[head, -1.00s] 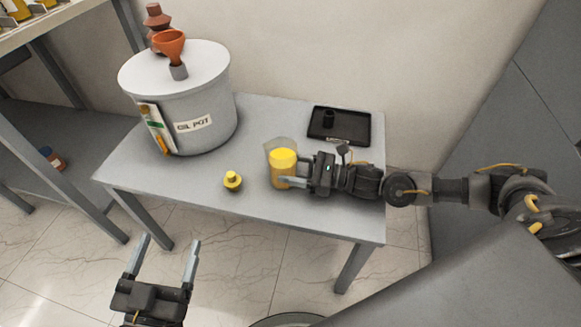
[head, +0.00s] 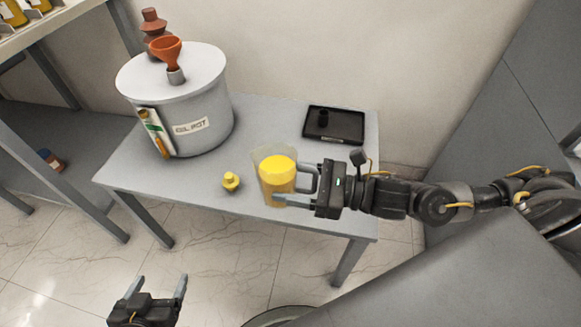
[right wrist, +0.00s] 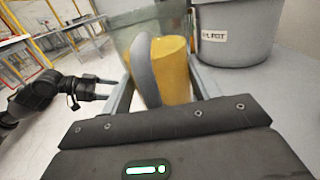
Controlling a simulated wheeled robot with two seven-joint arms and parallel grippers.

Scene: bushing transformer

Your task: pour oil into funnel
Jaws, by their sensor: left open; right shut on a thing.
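A clear jug of yellow oil (head: 276,178) is held by my right gripper (head: 296,188) over the front of the table, seemingly a little above it. In the right wrist view the jug's grey handle (right wrist: 146,72) stands between the fingers, with the oil (right wrist: 174,70) behind it. The orange funnel (head: 166,49) sits upright in the lid of the white oil pot (head: 205,128), at the back left, well apart from the jug. My left gripper (head: 158,287) is open and empty in front of the table, low in the head view.
A yellow cap (head: 231,182) lies on the table just left of the jug. A black tray (head: 346,124) with a small dark piece is at the back right. A brown ribbed bushing (head: 152,22) stands behind the funnel. Shelving (head: 62,125) is at the left.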

